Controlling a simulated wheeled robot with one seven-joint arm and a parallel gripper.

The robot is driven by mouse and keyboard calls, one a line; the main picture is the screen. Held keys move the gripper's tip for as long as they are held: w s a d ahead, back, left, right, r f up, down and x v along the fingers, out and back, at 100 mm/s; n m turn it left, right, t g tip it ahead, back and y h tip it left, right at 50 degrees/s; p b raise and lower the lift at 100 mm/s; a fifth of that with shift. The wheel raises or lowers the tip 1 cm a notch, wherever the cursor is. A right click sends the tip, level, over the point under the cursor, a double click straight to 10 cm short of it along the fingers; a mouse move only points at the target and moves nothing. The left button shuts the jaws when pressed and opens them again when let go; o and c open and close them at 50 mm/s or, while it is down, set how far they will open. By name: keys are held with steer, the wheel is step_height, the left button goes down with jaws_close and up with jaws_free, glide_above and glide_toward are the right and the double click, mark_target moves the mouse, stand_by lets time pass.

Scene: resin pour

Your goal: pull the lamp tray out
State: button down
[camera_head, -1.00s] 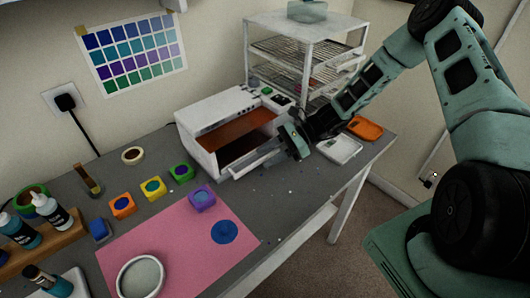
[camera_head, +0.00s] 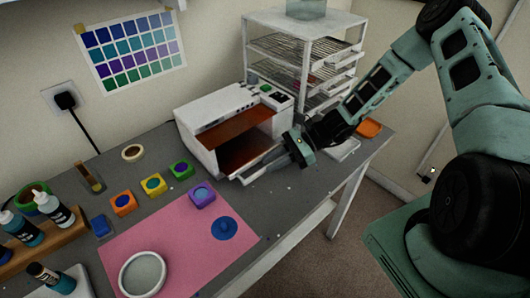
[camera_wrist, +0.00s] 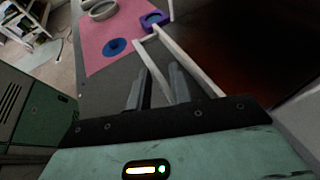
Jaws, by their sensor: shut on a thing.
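The lamp tray (camera_head: 262,170) is a pale, narrow front bar at the open mouth of the white lamp box (camera_head: 200,140). The tray sits partly out of the box, low over the grey table. The box's inside looks reddish brown. My gripper (camera_head: 287,148) is at the right end of the tray's front. In the wrist view, my gripper (camera_wrist: 158,88) has its two fingers either side of a white bar of the tray (camera_wrist: 190,58), shut on it. The exact contact at the fingertips is partly hidden.
A pink mat (camera_head: 175,235) with a blue disc (camera_head: 224,228) lies in front of the box. A purple cup (camera_head: 201,194) stands near the tray. A wire rack (camera_head: 300,50) stands behind, and an orange dish (camera_head: 368,128) lies to the right. Bare table borders the tray's front.

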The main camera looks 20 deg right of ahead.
steer(key=s+d, duration=0.1)
steer(key=s, duration=0.2)
steer(key=s+d, duration=0.1)
steer(key=s, duration=0.2)
steer(key=s+d, duration=0.1)
steer(key=s, duration=0.2)
steer(key=shift+s+d+f+p, duration=0.1)
steer(key=shift+s+d+p, duration=0.05)
steer(key=shift+s+p, duration=0.25)
steer(key=c, duration=1.3)
jaws_free()
steer(key=b+v, duration=0.4)
steer(key=v, duration=1.3)
steer(key=shift+r, duration=0.25)
